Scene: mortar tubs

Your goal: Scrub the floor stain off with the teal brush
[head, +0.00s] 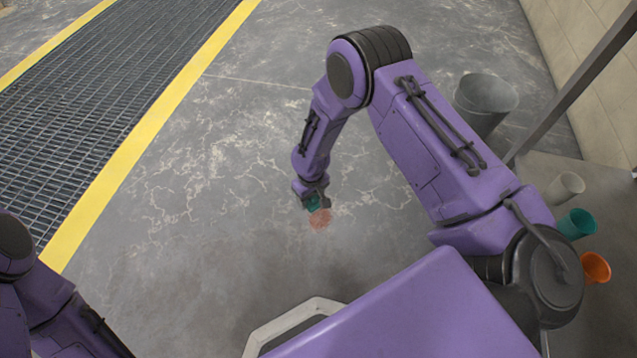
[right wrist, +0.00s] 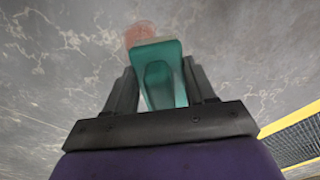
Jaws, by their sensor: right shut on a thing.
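The floor stain (head: 320,219) is a small reddish patch on the grey concrete. It also shows in the right wrist view (right wrist: 138,33), partly hidden behind the brush. The teal brush (right wrist: 160,75) is between the fingers of my right gripper (right wrist: 163,90), which is shut on it. In the head view the right gripper (head: 313,200) is low over the floor at the stain's upper left edge, with a bit of the teal brush (head: 312,204) showing. Whether the bristles touch the floor I cannot tell. My left arm shows at the lower left, but its gripper is out of view.
A grey bucket (head: 485,101) stands at the right near the wall. A pale cup (head: 566,187), a teal cup (head: 577,224) and an orange cup (head: 596,267) are at the right. A floor grate (head: 95,85) with yellow borders runs along the left. The floor around the stain is clear.

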